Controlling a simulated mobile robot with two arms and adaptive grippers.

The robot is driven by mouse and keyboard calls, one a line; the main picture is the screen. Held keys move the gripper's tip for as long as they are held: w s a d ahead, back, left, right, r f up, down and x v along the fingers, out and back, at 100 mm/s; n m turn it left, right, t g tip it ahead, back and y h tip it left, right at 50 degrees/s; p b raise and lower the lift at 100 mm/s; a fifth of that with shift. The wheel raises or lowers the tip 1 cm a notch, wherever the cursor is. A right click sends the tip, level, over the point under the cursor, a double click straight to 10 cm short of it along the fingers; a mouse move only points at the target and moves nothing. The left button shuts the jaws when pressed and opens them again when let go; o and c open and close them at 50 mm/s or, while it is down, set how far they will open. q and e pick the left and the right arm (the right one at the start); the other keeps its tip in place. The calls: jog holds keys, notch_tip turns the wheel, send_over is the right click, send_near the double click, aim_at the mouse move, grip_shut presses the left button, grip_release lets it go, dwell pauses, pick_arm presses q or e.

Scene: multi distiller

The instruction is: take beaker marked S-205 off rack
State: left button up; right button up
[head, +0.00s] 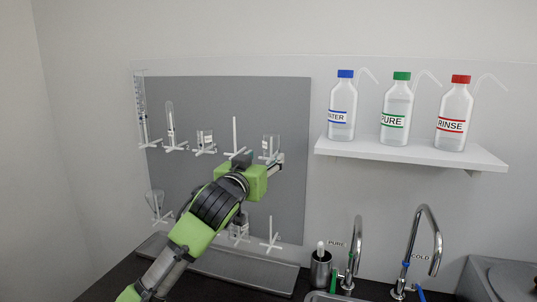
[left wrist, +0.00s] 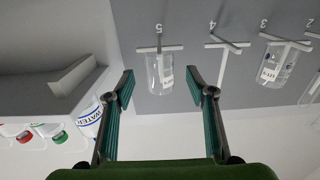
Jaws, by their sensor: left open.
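The grey rack board (head: 275,95) on the back wall has rows of white pegs with glassware. A clear beaker with a small white label (head: 271,147) hangs at the upper row's right end. It also shows in the left wrist view at peg 5 (left wrist: 160,72); its label is too small to read. Another labelled beaker (head: 205,138) hangs at peg 3, also in the left wrist view (left wrist: 277,66). My left gripper (head: 279,160) is open at the peg 5 beaker, its fingers (left wrist: 160,84) spread to either side with nothing gripped. My right gripper is out of view.
A white shelf (head: 410,152) with blue-, green- and red-capped bottles is right of the rack. Taps (head: 355,250) and a dark cup (head: 320,270) stand below. My arm hides part of the lower row. Peg 4 (head: 235,133) is empty.

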aim_at(269, 154)
pick_arm(q)
jog(key=p+x, duration=0.1)
jog(key=x, duration=0.6)
jog(key=shift+s+r, duration=0.1)
jog(key=shift+w, duration=0.2)
jog(key=c, duration=1.1)
notch_tip(269, 154, up, 8)
jog(key=p, duration=0.6)
jog(key=shift+p, duration=0.4)
jog(key=shift+c, duration=0.4)
notch_tip(269, 154, up, 5)
jog(key=p, duration=0.4)
